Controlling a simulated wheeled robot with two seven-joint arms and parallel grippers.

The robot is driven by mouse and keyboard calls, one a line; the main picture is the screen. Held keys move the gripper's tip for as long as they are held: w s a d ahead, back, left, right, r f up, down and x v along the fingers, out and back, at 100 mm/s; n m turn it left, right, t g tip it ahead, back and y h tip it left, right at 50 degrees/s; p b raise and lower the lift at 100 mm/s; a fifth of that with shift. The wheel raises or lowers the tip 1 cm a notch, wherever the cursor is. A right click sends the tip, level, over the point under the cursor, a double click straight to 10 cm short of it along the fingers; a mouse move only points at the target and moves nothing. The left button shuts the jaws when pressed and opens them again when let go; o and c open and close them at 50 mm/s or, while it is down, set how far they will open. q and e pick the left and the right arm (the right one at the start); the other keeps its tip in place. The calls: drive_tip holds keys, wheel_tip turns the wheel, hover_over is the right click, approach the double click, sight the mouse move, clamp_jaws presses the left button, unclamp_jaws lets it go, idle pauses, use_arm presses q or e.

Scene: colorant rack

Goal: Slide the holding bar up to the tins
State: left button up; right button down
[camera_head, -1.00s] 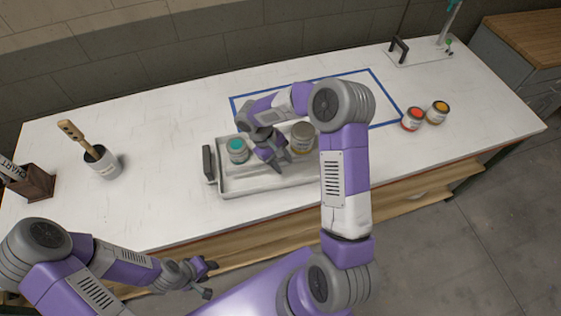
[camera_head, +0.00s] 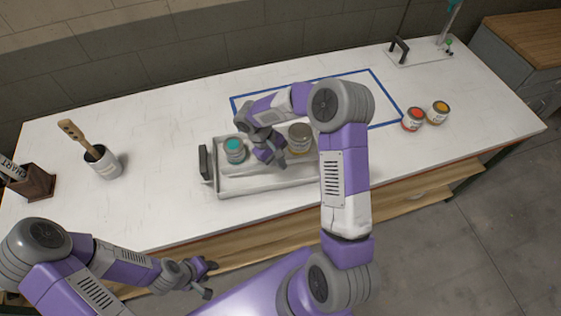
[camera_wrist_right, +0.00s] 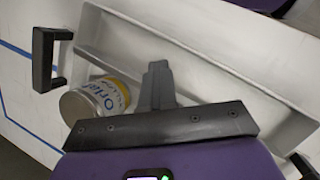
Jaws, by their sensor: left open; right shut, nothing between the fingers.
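A grey tray (camera_head: 232,189) stands on the white worktop near its front edge. A teal-topped tin (camera_head: 234,150) stands at its left end, and a grey-lidded tin (camera_head: 300,138) stands further right. In the right wrist view a tin with a white and yellow label (camera_wrist_right: 98,101) is beside my fingers. My right gripper (camera_head: 272,160) is shut and empty, low over the tray between the two tins; its fingers (camera_wrist_right: 157,82) point into the tray. I cannot clearly tell the holding bar from the tray's walls. My left gripper (camera_head: 208,279) is open and empty, in front of the worktop.
A dark handle (camera_head: 204,162) stands at the tray's left end. The worktop between pot and tray is clear.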

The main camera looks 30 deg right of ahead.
idle(0.4)
drive_tip(key=c, duration=0.8)
unclamp_jaws()
drive_tip(key=v, duration=0.7)
drive_tip(key=shift+w+r, duration=0.1)
drive_tip(key=shift+r, duration=0.15)
